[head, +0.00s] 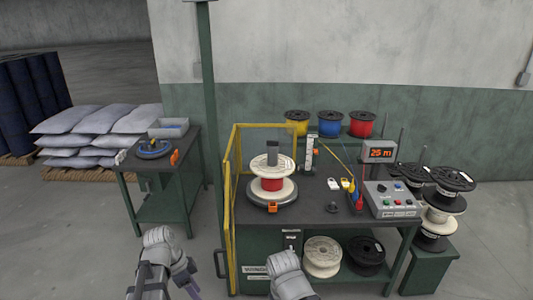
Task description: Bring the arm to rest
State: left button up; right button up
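Parts of my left arm (160,255) show at the bottom left, between the small side table and the bench. The end of a grey link of my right arm (288,278) shows at the bottom centre, in front of the bench. No fingers of either gripper show in this view, so what they hold cannot be seen. A spool with red winding (272,184) and pale flanges stands upright on the winding machine on the bench (315,208).
A yellow guard frame (230,190) edges the bench's left side. A control box (391,198) and a "25 m" display (379,152) stand at right. Black spools (453,179) are stacked beside the bench. The side table (185,150) holds a blue ring-shaped item.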

pick_arm(q)
jog(key=s+d+n+y, duration=0.2)
jog(key=s+d+n, duration=0.1)
jog(key=d, duration=0.4)
jog(key=s+d+n+y, duration=0.2)
jog(key=s+d+n, duration=0.2)
jog(key=d+n, duration=0.2)
jog(key=shift+s+d+f+y, duration=0.3)
jog(key=shift+d+f, duration=0.1)
jog(key=shift+d, duration=0.35)
jog(key=shift+w+a, duration=0.1)
